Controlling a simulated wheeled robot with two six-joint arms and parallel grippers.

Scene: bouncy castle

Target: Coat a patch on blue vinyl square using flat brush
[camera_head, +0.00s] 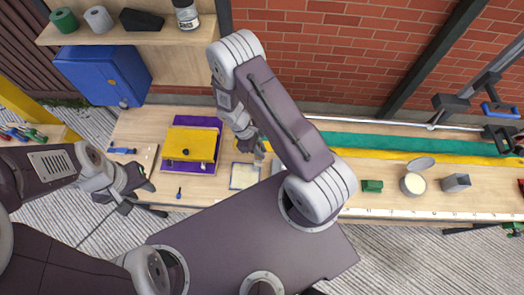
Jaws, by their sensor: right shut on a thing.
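A small square with a thin blue edge and a pale face (245,177) lies flat near the middle of the bench; it appears to be the blue vinyl square, though its coating is too small to judge. My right gripper (259,155) is just above its far right edge, partly hidden by my arm. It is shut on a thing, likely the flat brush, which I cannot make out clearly. I cannot tell whether it touches the square. My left gripper (139,192) is open and empty at the bench's left front edge.
A yellow sheet (190,146) lies on a purple one (183,123) at left. Green and yellow strips run along the back. A blue cabinet (100,76) stands behind.

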